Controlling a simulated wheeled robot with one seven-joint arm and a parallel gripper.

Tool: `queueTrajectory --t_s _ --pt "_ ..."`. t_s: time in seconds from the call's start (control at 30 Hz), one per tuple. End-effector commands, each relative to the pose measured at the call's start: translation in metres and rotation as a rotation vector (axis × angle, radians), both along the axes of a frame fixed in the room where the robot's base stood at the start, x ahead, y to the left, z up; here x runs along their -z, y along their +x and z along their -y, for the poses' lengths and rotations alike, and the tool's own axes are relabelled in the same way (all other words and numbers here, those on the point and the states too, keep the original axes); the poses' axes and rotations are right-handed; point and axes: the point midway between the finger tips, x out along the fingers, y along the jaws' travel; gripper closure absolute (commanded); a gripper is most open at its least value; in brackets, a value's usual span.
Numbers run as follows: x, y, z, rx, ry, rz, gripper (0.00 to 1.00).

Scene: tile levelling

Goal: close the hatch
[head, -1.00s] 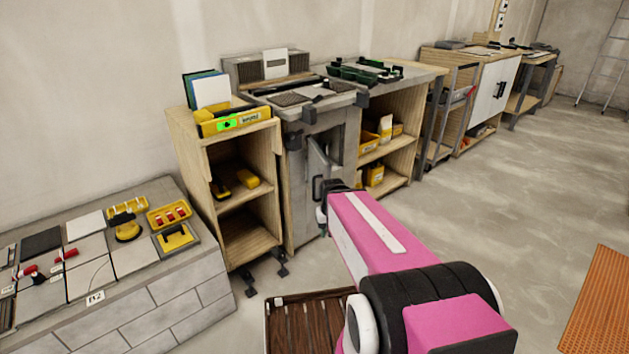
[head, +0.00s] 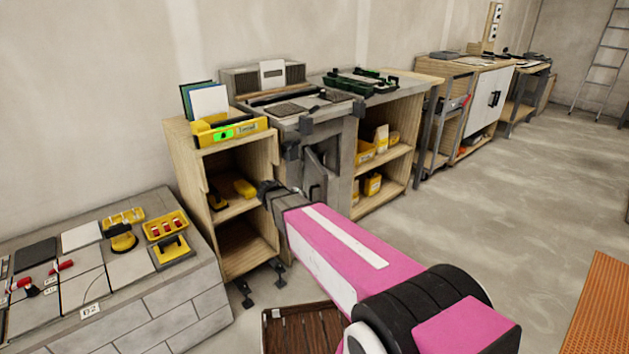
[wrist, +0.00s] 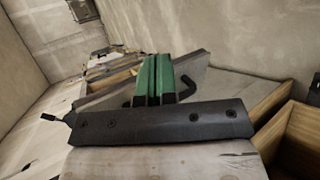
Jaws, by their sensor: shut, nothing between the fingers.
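The hatch (head: 313,168) is a small grey door on the front of the grey cabinet (head: 342,133). It stands ajar, swung out, with the dark opening showing beside it. A dark handle (head: 316,193) is on its outer face. My gripper (head: 266,188) is left of the hatch in the head view, in front of the wooden shelf unit; my pink arm covers the area below. In the wrist view the green-padded fingers (wrist: 158,72) are shut together and empty. A grey panel, seemingly the hatch (wrist: 190,68), lies behind them; whether they touch is unclear.
A wooden shelf unit (head: 198,165) with yellow tools stands left of the cabinet, and open shelves with yellow bins (head: 366,152) stand right. A slatted wooden pallet (head: 300,330) lies on the floor below my arm.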

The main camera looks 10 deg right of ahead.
Motion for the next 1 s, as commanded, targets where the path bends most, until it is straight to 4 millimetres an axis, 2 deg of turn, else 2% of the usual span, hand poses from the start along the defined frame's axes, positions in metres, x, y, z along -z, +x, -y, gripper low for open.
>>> queueTrajectory --t_s 0.03,0.2,0.3,0.43,0.53,0.67,1.0 --pt "-0.008 0.021 -0.019 -0.017 -0.087 0.024 1.0" --pt "-0.046 0.052 -0.067 -0.051 -0.356 0.131 1.0" --pt "-0.061 0.062 -0.089 -0.063 -0.456 0.185 1.0" --pt "-0.072 0.066 -0.104 -0.07 -0.523 0.226 1.0" --pt "-0.075 0.066 -0.102 -0.07 -0.536 0.234 1.0" --pt "-0.075 0.067 -0.087 -0.067 -0.537 0.233 1.0" --pt "-0.075 0.074 -0.025 -0.068 -0.535 0.231 1.0"
